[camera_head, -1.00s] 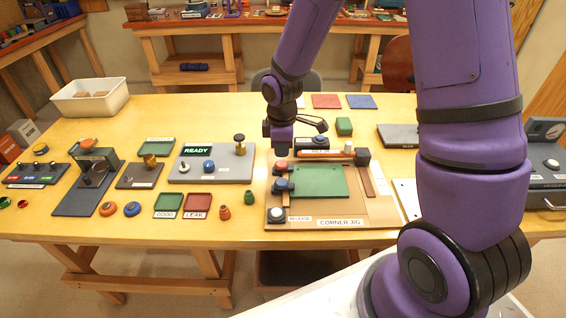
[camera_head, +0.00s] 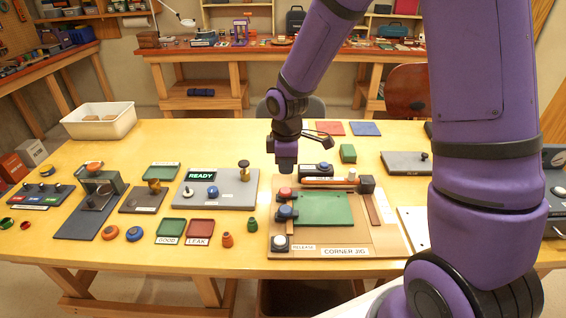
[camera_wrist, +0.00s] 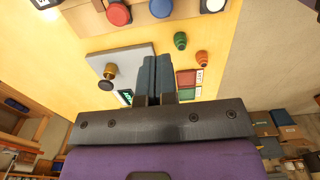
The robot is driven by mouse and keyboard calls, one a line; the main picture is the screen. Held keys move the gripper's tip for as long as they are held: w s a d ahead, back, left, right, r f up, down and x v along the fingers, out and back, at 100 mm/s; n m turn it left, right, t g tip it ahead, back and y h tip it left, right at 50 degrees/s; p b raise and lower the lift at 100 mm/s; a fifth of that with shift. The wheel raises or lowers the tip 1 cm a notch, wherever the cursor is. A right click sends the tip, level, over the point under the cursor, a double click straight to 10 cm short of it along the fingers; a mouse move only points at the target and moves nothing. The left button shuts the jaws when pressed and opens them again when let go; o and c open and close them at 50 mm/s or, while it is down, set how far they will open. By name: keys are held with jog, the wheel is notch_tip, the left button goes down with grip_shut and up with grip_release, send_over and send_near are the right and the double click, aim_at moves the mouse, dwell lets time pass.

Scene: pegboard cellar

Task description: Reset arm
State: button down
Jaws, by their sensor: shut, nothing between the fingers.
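My purple arm reaches over the workbench from the right side of the head view. My gripper (camera_head: 287,166) points down above the back left part of the corner jig (camera_head: 380,243), apart from it. In the wrist view my gripper's fingers (camera_wrist: 155,75) are together with nothing between them. The jig carries a green plate (camera_head: 322,209), a red button (camera_head: 285,194), a blue button (camera_head: 285,212) and a white button (camera_head: 280,242).
Left of the jig is a grey station (camera_head: 228,198) with a READY display and a brass knob (camera_head: 244,166). Green (camera_head: 171,228) and red (camera_head: 200,228) trays lie in front. A white bin (camera_head: 98,120) stands back left. Bare tabletop lies behind the grey station.

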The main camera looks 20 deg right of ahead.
jog(key=s+d+r+m+t, duration=0.25)
jog(key=s+r+m, duration=0.35)
jog(key=r, duration=0.5)
jog(key=s+d+r+m+t, duration=0.1)
jog(key=s+d+r+m, duration=0.25)
jog(key=s+r, duration=0.65)
jog(key=s+d+r+m+t, duration=0.1)
jog(key=s+r+m, duration=0.3)
jog(key=s, duration=0.3)
jog(key=shift+s+r, duration=0.4)
